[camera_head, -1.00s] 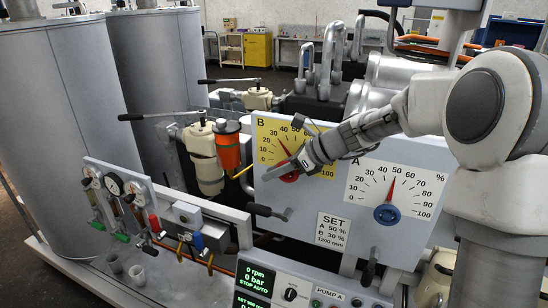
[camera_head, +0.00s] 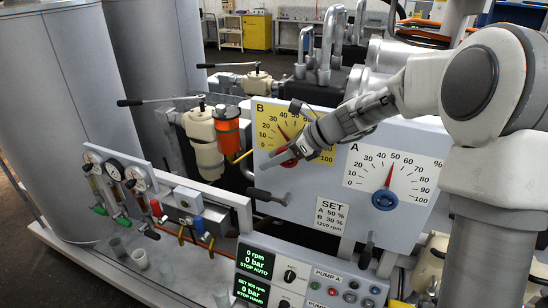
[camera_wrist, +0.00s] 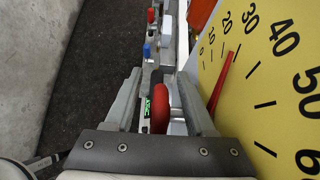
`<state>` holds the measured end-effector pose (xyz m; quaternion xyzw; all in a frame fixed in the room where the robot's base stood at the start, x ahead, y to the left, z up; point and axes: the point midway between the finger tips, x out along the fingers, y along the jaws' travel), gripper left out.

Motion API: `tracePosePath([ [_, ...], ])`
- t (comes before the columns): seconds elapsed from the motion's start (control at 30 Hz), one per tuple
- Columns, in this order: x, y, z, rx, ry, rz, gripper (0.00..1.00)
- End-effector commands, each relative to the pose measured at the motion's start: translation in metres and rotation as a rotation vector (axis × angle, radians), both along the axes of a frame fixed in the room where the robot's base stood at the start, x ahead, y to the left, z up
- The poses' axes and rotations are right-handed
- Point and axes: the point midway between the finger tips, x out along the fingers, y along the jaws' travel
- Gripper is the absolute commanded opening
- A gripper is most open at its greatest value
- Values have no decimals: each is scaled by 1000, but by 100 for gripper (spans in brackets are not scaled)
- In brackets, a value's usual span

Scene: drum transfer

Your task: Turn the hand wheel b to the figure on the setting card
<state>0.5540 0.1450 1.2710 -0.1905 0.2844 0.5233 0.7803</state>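The setting card (camera_head: 332,214) on the grey panel reads A 50 %, B 30 %, 1200 rpm. Dial B (camera_head: 262,112) is yellow; its red needle (camera_wrist: 223,82) points at about 30 in the wrist view. The red hand wheel b (camera_wrist: 160,108) sits below that dial and is seen nearly edge-on in the wrist view. My gripper (camera_wrist: 160,74) has its two fingers on either side of the wheel rim, with gaps showing between fingers and rim. In the head view my gripper (camera_head: 278,162) covers most of the wheel.
White dial A (camera_head: 368,165) with its blue hand wheel (camera_head: 384,201) is to the right, needle near 50. A dark-handled lever (camera_head: 267,196) juts out below dial B. The pump console (camera_head: 300,283) stands below, with valves and gauges (camera_head: 115,170) at left.

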Motion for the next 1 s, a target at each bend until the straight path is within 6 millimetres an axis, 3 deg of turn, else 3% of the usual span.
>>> tracePosePath([
  [0.27,-2,-8,7,0,-3,-2,55],
  [0.8,-38,-95,86,-1,-4,-3,55],
  [1.0,-47,-116,105,0,-1,-2,55],
])
